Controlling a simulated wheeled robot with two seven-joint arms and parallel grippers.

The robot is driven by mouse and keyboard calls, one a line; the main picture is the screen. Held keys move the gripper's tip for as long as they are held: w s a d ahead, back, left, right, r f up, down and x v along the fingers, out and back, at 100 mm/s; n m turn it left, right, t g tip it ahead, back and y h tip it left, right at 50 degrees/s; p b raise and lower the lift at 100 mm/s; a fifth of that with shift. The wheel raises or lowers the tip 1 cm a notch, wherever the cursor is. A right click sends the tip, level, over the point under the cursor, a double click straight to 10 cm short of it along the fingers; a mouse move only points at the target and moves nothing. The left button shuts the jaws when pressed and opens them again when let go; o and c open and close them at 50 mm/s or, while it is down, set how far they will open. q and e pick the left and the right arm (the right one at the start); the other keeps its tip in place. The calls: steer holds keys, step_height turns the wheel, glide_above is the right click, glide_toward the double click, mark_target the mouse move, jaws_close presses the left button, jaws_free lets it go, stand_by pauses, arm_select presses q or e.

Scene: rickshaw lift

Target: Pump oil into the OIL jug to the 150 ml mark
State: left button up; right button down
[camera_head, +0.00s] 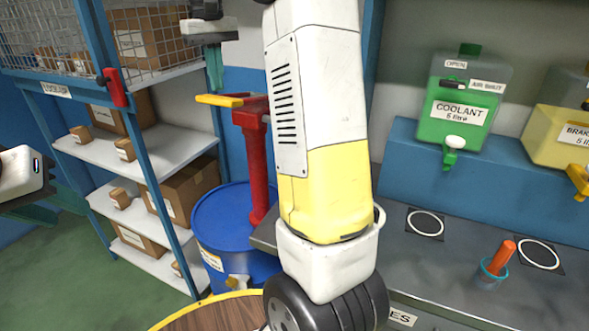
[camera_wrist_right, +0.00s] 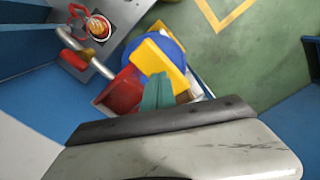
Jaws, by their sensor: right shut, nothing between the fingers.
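A red pump (camera_head: 254,150) with a yellow handle (camera_head: 220,100) stands on the blue drum (camera_head: 215,225). My right gripper (camera_head: 215,68) is shut and empty, with its teal fingers pointing down just above the handle. In the right wrist view, the fingers (camera_wrist_right: 158,92) overlap the yellow handle (camera_wrist_right: 150,57); I cannot tell whether they touch it. A round red-rimmed vessel with orange inside (camera_wrist_right: 100,27) stands by a metal spout; it may be the OIL jug, but no label or fill mark is readable. My left gripper (camera_head: 40,212) is at the left edge, its jaws unclear.
My right arm blocks the middle of the head view. Shelves with boxes (camera_head: 185,190) stand at left. Green COOLANT (camera_head: 460,100) and yellow brake (camera_head: 560,130) containers sit on a blue ledge. The grey counter (camera_head: 450,275) holds a cup with an orange-handled tool (camera_head: 497,262).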

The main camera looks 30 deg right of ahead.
steer(key=shift+f, duration=0.1)
stand_by(0.4)
step_height(320, 180, down, 10)
steer(key=shift+f, duration=0.2)
stand_by(1.8)
steer(key=shift+r, duration=5.3)
steer(key=shift+f, duration=5.3)
steer(key=shift+r, duration=5.3)
